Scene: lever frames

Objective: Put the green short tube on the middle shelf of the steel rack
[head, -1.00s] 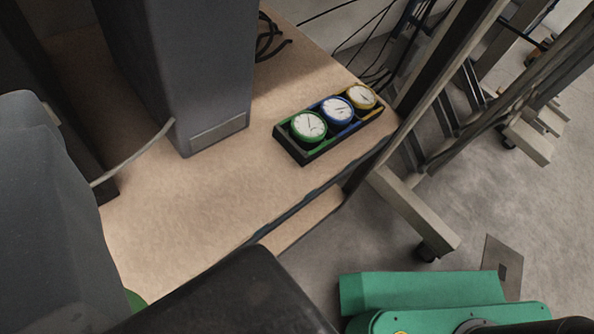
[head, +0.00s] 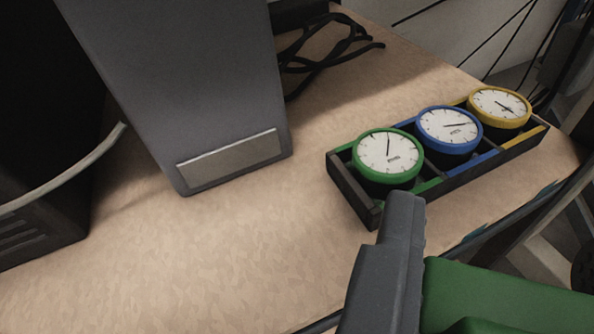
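I cannot make out the green short tube or the steel rack for certain in the head view. A dark grey upright part (head: 388,265), which looks like part of my arm or gripper, rises from the bottom edge. Its tip overlaps the tray's front edge in the picture; I cannot tell whether they touch. A smooth green shape (head: 505,297) lies to its right, cut off by the frame; I cannot tell whether it is a thing or part of my body. No pair of fingertips shows clearly.
A dark tray (head: 348,186) on the wooden bench (head: 240,240) holds green (head: 388,152), blue (head: 449,128) and yellow (head: 499,105) rimmed dials. A grey cabinet (head: 180,80) and black cables (head: 325,50) stand behind. The bench's front left is clear.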

